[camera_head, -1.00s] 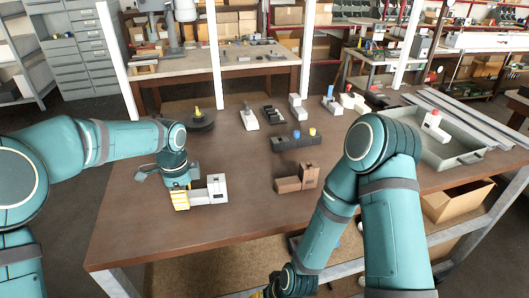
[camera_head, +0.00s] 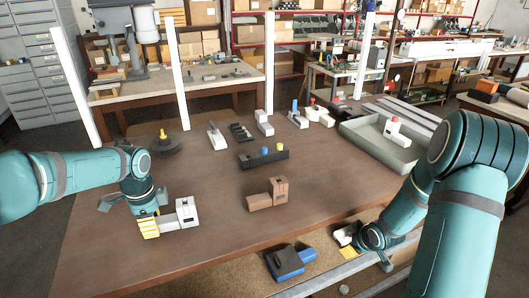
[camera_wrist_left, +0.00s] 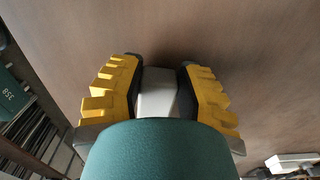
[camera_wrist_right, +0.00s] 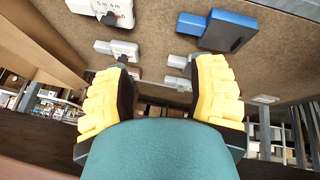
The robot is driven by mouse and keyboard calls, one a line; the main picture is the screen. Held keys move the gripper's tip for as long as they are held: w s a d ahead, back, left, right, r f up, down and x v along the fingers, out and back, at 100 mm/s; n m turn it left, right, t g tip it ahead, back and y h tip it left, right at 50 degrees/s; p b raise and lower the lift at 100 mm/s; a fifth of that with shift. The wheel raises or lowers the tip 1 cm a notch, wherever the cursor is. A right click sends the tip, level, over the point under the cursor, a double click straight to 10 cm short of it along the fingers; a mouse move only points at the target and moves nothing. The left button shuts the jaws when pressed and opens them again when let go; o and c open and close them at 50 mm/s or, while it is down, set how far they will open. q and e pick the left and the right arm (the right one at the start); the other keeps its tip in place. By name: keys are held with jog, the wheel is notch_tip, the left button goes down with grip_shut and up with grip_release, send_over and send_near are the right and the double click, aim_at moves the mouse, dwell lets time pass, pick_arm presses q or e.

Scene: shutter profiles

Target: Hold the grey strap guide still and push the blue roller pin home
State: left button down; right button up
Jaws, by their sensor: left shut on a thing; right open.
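My left gripper (camera_head: 152,226) is shut on a light grey L-shaped block (camera_head: 187,212) at the table's left; the block also shows between the fingers in the left wrist view (camera_wrist_left: 157,92). I take it as the strap guide. Another blue-topped pin (camera_head: 294,104) stands on a pale piece further back; I cannot tell which is the roller pin. My right gripper (camera_wrist_right: 162,68) is open and empty, low beyond the table's front edge, far from both pins.
A brown stepped block (camera_head: 265,198) sits mid-table. A round dark base with a yellow knob (camera_head: 163,142) stands back left. A grey tray (camera_head: 350,130) is at the right. A blue-and-black object (camera_head: 290,263) lies below the front edge.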

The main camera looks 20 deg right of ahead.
jog(key=s+d+r+m+t+h, duration=0.1)
jog(key=s+d+r+h, duration=0.2)
jog(key=d+r, duration=0.5)
jog(key=s+d+r+m+t+h, duration=0.15)
jog(key=s+d+r, duration=0.3)
jog(key=d, duration=0.75)
jog(key=w+a+r+m+t, duration=0.1)
jog(key=w+a+r+m, duration=0.1)
jog(key=w, duration=0.3)
jog(key=w+a+r+m+t+h, duration=0.1)
jog(key=w+r+m, duration=0.2)
jog(key=w+m, duration=0.2)
jog(key=w+a+r+m+t, duration=0.1)
jog(key=w+a+r+m, duration=0.1)
jog(key=w, duration=0.5)
jog(key=shift+w+a+r+m+t+h, duration=0.15)
jog(key=shift+w+a+m+t+h, duration=0.15)
jog(key=shift+m, duration=0.35)
jog(key=w+a+r+m+t, duration=0.2)
jog(key=w+a+r+m, duration=0.1)
jog(key=w+a+m, duration=0.55)
jog(key=m+g+h, duration=0.2)
jog(key=m+g, duration=0.2)
jog(key=m, duration=2.3)
send_near(264, 148)
jog(key=x, duration=1)
jog(key=shift+w+d, duration=0.1)
jog(key=shift+d, duration=0.05)
jog(key=c, duration=1)
